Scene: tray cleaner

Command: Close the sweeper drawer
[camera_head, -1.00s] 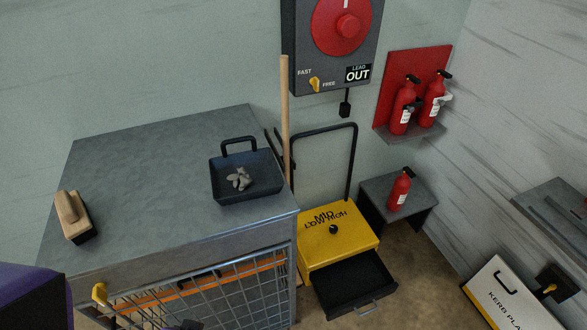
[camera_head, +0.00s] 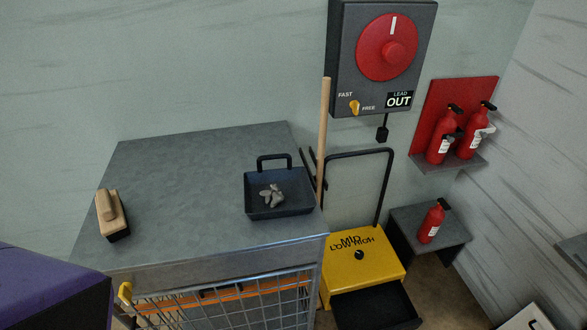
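The yellow sweeper (camera_head: 362,264) stands on the floor to the right of the grey cabinet, with a black knob and lettering on its top and a black push handle (camera_head: 391,165) behind it. Its black drawer (camera_head: 376,308) is pulled out at the front; the bottom of the picture cuts off its front end. Neither of my grippers shows in the head view. A purple and black part at the lower left is probably mine.
The grey cabinet (camera_head: 200,167) with a wire-mesh front stands left of the sweeper. On it are a brush (camera_head: 111,212) and a dark tray (camera_head: 279,204) holding grey debris. A low stand (camera_head: 451,231) with a red extinguisher (camera_head: 431,222) is at the right.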

